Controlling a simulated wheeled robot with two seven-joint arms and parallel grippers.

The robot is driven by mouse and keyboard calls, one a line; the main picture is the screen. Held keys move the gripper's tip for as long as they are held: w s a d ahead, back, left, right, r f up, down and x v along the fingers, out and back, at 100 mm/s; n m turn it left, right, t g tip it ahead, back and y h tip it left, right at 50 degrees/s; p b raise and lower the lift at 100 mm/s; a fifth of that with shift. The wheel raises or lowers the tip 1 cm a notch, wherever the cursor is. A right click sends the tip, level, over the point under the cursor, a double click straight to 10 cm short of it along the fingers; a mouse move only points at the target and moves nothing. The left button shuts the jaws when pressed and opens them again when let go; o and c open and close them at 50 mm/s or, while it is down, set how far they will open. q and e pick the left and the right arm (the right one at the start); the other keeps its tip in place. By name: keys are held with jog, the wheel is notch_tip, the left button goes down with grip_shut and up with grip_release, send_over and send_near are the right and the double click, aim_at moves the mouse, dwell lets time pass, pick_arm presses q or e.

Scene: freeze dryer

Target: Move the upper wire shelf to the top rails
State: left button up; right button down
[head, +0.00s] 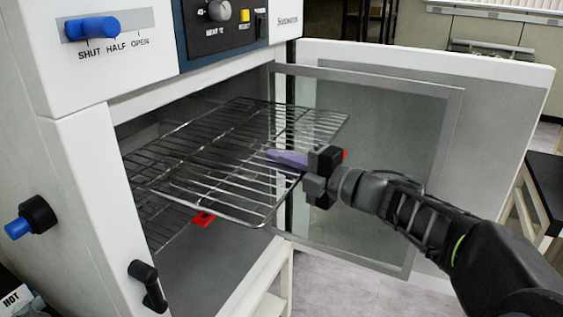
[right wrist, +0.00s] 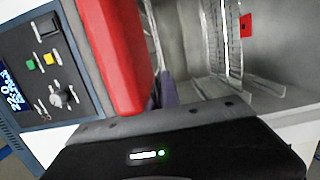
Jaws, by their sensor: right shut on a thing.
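The upper wire shelf (head: 215,165) is a silver rack lying partly inside the open chamber and sticking out of its front toward the door side. My right gripper (head: 288,160) is shut on the shelf's right part, with its purple finger over the wires. In the right wrist view, a red part of the gripper (right wrist: 112,55) and wire racking (right wrist: 228,45) show, but the grip itself is mostly hidden. Below, a second rack (head: 165,238) is partly seen through the wires. The top rails cannot be made out clearly. My left gripper is not in view.
The chamber door (head: 385,140) stands wide open to the right, behind my right arm. A red tag (head: 203,219) shows below the upper shelf. A black handle (head: 148,285) and a blue-tipped knob (head: 30,219) stick out at the left. A blue slider (head: 92,27) sits above.

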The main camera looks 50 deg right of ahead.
aim_at(251, 152)
jog(key=shift+w+a+r+b, duration=0.1)
jog(key=shift+w+a+b, duration=0.2)
jog(key=shift+w, duration=0.75)
jog(key=shift+w+a+f+b, duration=0.1)
jog(key=shift+w+a+b, duration=0.2)
jog(key=shift+w, duration=0.7)
jog(key=shift+w+a+r+b, duration=0.15)
jog(key=shift+w+a, duration=0.2)
jog(key=shift+w, duration=0.7)
jog(key=shift+f, duration=0.25)
jog(key=shift+f+b, duration=0.3)
jog(key=shift+b, duration=0.2)
